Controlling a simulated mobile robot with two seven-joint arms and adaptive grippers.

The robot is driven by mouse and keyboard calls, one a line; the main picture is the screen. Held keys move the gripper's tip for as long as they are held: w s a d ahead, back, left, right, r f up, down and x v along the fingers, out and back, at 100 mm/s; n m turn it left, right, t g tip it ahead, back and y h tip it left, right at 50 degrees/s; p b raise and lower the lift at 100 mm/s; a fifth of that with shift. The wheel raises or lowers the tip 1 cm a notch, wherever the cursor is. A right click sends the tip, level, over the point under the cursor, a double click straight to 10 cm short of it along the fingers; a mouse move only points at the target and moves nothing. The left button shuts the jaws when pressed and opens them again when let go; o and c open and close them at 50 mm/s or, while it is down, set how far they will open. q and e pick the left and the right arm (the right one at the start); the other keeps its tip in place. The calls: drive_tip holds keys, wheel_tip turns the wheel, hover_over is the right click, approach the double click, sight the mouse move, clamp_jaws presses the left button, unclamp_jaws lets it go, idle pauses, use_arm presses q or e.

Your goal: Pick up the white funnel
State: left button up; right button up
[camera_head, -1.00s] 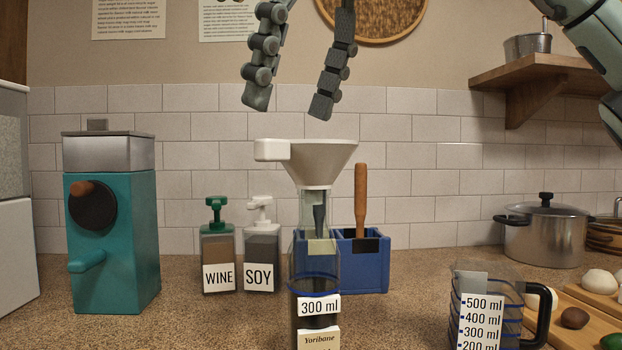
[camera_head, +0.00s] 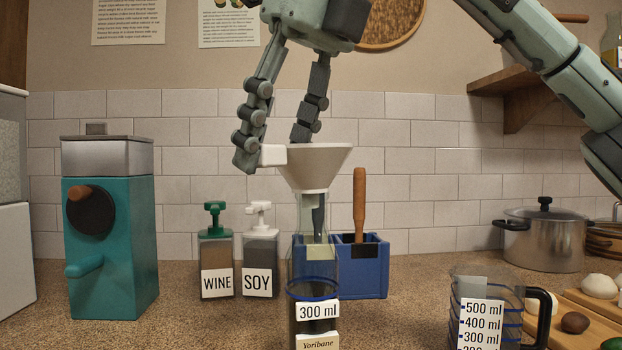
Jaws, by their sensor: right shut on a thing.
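The white funnel (camera_head: 318,168) sits upright, its spout in the neck of a clear bottle (camera_head: 316,268) marked 300 ml. A white block-shaped tab sticks out at the left of its rim. My right gripper (camera_head: 272,152) comes down from above and is shut on the funnel at the left side of its rim. One finger is at the outer end of the tab. The other finger's tip is partly hidden at the rim. My left gripper is not in view.
Wine (camera_head: 216,252) and soy (camera_head: 260,252) dispensers stand left of the bottle. A blue box (camera_head: 362,272) with a wooden-handled tool is close behind it. A teal grinder (camera_head: 112,250) stands left; a measuring jug (camera_head: 488,310) and pot (camera_head: 545,238) stand right.

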drive_tip(key=shift+f, duration=0.1)
drive_tip(key=shift+c, duration=0.5)
drive_tip(key=shift+w+r, duration=0.1)
drive_tip(key=shift+r, duration=0.35)
drive_tip(key=shift+c, duration=1.3)
drive_tip(key=r, duration=0.3)
drive_tip(key=shift+s+a+r+p, duration=0.15)
drive_tip(key=shift+s+r+p, duration=0.15)
drive_tip(key=shift+s+r, duration=0.1)
clamp_jaws()
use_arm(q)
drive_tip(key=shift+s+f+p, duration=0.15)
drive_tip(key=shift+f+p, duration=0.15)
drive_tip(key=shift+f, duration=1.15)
use_arm(e)
drive_tip(key=s+a+r, duration=0.2)
drive_tip(key=s+r, duration=0.4)
drive_tip(key=s, duration=0.4)
drive_tip(key=shift+s+a+r, duration=0.2)
drive_tip(key=shift+s, duration=0.1)
